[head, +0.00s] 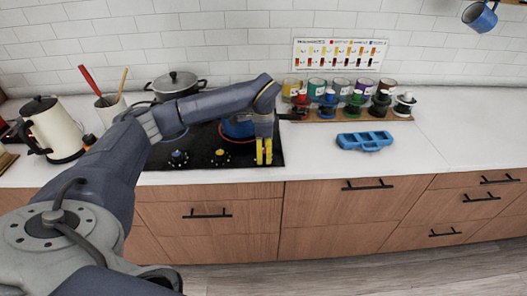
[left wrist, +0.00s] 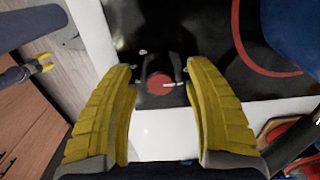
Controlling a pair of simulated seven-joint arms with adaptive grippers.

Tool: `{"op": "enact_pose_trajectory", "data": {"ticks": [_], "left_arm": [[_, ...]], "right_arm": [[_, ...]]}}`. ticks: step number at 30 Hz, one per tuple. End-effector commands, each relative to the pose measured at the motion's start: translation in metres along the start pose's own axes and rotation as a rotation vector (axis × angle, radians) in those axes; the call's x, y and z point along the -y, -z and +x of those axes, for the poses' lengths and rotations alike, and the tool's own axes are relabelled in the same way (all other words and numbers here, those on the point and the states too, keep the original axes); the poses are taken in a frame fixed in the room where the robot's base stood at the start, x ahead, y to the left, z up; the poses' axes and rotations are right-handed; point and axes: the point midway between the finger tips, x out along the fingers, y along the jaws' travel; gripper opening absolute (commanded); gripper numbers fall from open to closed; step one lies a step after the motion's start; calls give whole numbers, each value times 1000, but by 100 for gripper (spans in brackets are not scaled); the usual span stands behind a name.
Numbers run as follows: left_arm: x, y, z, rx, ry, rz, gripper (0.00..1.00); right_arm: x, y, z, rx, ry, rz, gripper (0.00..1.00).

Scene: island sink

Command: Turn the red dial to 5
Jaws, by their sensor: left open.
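The red dial (head: 220,155) is on the front strip of the black cooktop (head: 200,150), to the right of a blue dial (head: 179,156). In the left wrist view the red dial (left wrist: 160,88) lies between and beyond my yellow fingertips, with a light pointer mark toward the right. My left gripper (head: 264,152) is open and empty, pointing down near the cooktop's right front edge; it also shows in the left wrist view (left wrist: 160,85). No contact with the dial shows. The scale numbers are too small to read. A small yellow-tipped part, seemingly my right gripper (left wrist: 42,65), shows at the left.
A blue pot (head: 238,128) stands behind my left gripper, partly hidden. A grey lidded pot (head: 175,84) is at the back. A kettle (head: 52,130) stands left, a blue tray (head: 365,140) right. Jars (head: 340,88) line the wall.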

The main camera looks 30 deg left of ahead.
Motion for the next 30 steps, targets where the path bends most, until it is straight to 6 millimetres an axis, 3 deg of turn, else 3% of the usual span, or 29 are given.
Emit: {"op": "enact_pose_trajectory", "data": {"ticks": [3, 17, 30], "left_arm": [[0, 0, 0, 0, 0, 0, 55], [0, 0, 0, 0, -1, 0, 2], [0, 0, 0, 1, -1, 68, 0]], "right_arm": [[0, 0, 0, 0, 0, 0, 55], [0, 0, 0, 1, 0, 0, 55], [0, 0, 0, 1, 0, 0, 55]]}}
